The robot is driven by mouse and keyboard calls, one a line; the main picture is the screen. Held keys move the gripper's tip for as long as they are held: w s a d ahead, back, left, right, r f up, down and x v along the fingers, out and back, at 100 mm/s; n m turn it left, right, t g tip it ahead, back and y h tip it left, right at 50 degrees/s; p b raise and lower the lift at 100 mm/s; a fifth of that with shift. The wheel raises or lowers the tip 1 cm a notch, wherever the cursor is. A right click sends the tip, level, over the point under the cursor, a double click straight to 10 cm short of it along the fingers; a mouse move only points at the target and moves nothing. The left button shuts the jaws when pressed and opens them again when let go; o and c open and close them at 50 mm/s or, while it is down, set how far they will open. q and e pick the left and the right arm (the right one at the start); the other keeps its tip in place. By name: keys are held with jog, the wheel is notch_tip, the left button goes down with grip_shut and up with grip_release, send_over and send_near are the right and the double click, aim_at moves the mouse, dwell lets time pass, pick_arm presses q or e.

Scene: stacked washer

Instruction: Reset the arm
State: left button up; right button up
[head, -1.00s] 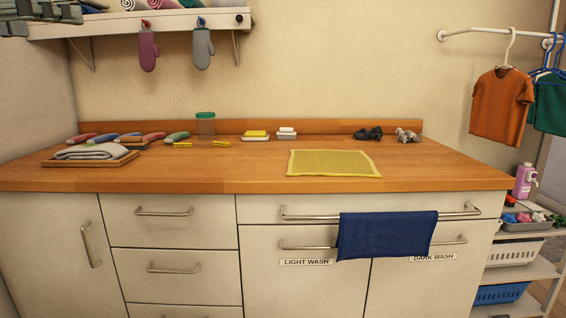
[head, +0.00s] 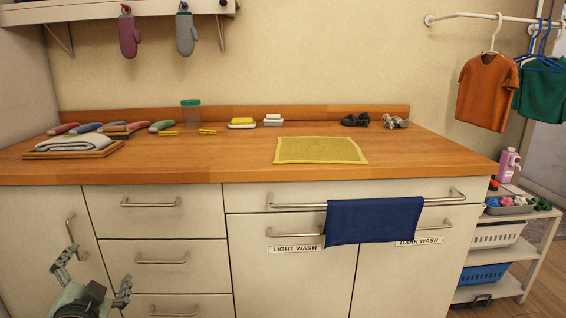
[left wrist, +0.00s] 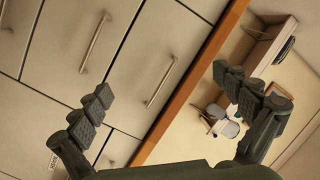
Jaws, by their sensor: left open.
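My left gripper (head: 95,272) is at the lower left of the head view, in front of the cabinet drawers and below the countertop edge. Its fingers are spread apart with nothing between them. In the left wrist view my left gripper (left wrist: 165,95) also shows open and empty, with drawer fronts and handles beyond it and the wooden counter edge (left wrist: 190,85) running diagonally. My right gripper does not show in either view.
The wooden counter (head: 220,165) holds a folded grey towel on a tray (head: 72,154), a yellow cloth (head: 320,150) and small items along the back. A navy towel (head: 372,220) hangs on the front bar. A shelf rack (head: 528,250) stands at right.

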pick_arm(q)
jog(key=s+d+f+n+g, duration=0.1)
jog(key=s+f+n+g, duration=0.15)
jog(key=s+f, duration=0.45)
jog(key=s+d+f+n+g, duration=0.1)
jog(key=s+d+f+g, duration=0.2)
jog(key=f, duration=0.8)
jog(key=s+d+f+g+h, duration=0.2)
jog(key=s+d+f+g, duration=0.1)
jog(key=s+f, duration=0.3)
jog(key=s+d+f+g+h, duration=0.1)
jog(key=s+d+f+g, duration=0.3)
jog(key=s+f, duration=0.3)
jog(key=s, duration=0.4)
jog(key=shift+d+f+n+g+h, duration=0.3)
jog(key=shift+n+g+h, duration=0.05)
jog(key=shift+h, duration=0.05)
